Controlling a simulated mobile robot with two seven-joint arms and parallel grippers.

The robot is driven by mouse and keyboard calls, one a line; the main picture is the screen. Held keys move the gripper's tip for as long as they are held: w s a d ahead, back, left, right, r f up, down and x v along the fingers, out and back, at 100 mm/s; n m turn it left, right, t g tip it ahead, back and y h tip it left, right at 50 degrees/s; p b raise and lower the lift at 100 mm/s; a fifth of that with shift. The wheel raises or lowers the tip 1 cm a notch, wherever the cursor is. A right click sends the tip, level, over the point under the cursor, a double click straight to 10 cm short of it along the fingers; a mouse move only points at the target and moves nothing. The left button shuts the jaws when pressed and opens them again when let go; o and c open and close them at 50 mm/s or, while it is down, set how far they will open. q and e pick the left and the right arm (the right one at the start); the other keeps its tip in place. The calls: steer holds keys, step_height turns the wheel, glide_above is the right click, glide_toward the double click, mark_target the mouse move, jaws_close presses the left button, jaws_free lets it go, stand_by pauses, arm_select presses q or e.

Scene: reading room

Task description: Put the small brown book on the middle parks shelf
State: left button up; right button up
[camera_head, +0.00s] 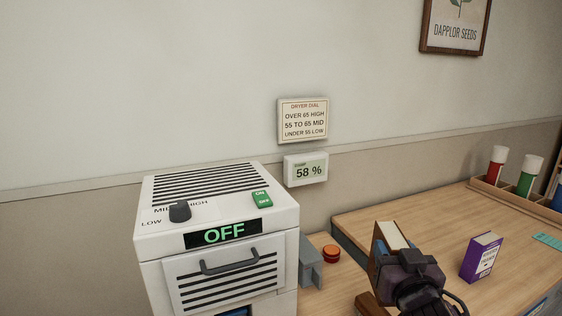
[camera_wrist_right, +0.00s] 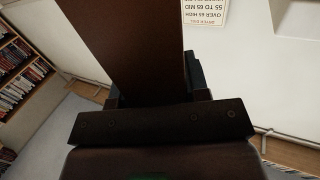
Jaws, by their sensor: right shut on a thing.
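The brown book (camera_head: 381,243) is upright in the head view, its pale page edges facing up. My right gripper (camera_head: 405,262) is shut on it and holds it over the wooden desk. In the right wrist view the book's dark brown cover (camera_wrist_right: 122,45) rises from between the jaws (camera_wrist_right: 150,98). The parks shelf cannot be made out. A bookcase full of books (camera_wrist_right: 22,75) shows at the left of the right wrist view, its labels not readable. My left gripper is not in view.
A white dryer (camera_head: 220,215) reading OFF stands left of the desk (camera_head: 440,220). A purple book (camera_head: 482,257) stands on the desk, right of my gripper. A rack (camera_head: 510,201) of coloured tubes is at the back right. Wall signs show dial rules (camera_head: 303,120) and 58 % (camera_head: 307,169).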

steer(key=s+f+p, duration=0.1)
steer(key=s+f, duration=0.8)
steer(key=f, duration=0.1)
steer(key=shift+s+f, duration=0.25)
steer(key=shift+f, duration=0.15)
steer(key=shift+d, duration=0.1)
